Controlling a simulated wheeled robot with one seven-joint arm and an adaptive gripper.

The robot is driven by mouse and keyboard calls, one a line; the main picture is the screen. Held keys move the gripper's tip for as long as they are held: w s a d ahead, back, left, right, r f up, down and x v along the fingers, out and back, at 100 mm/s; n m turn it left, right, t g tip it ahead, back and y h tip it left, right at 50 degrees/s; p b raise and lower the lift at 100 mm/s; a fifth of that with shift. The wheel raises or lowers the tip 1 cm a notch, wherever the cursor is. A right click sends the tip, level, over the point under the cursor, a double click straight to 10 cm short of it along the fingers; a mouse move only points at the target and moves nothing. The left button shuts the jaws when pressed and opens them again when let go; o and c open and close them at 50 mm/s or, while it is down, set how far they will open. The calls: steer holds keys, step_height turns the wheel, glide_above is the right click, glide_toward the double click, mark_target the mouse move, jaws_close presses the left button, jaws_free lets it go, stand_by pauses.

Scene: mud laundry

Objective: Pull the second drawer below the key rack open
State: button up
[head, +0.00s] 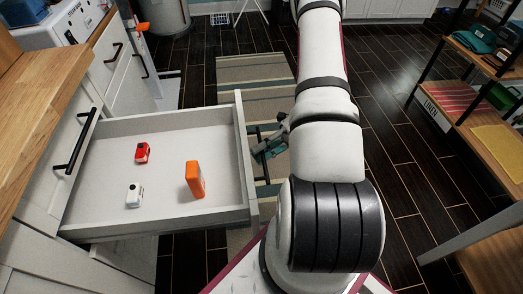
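A white drawer (120,210) stands pulled well out from the cabinet at left, its inside open to view. In it lie a small red object (142,153), a small white object (134,195) and an upright orange box (194,179). My gripper (262,147) is just outside the drawer's front panel (241,150), near its outer face. My arm hides part of the gripper, so its finger opening and any contact with a handle are unclear. The key rack is not in view.
A closed white front with a black bar handle (76,140) is above the drawer, under a wooden countertop (45,85). A striped rug (250,70) lies on the dark floor. A shelf unit (465,115) with folded cloths stands at right. Dark floor between is clear.

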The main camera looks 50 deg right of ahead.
stand_by(0.3)
steer(key=v, duration=1.2)
steer(key=shift+s+f, duration=0.1)
